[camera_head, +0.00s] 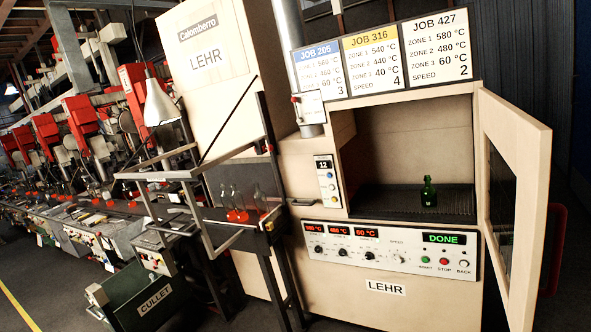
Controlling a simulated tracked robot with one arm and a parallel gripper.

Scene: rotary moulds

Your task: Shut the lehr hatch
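The lehr (420,297) is a cream cabinet right of centre. Its hatch (515,187) is a cream-framed door with a dark window, hinged on the right side of the opening and swung wide open toward me. Inside the open chamber (404,143), a green bottle (428,192) stands upright on a dark ribbed floor. The panel below has red readouts and a green "DONE" display (444,239). My gripper is not in view.
Job boards (378,58) sit above the chamber. Left of the lehr, a metal frame (195,180) holds glowing bottles (237,205), beside a green cullet bin (150,302) and a row of red machines (80,115). Dark floor shows at the lower left.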

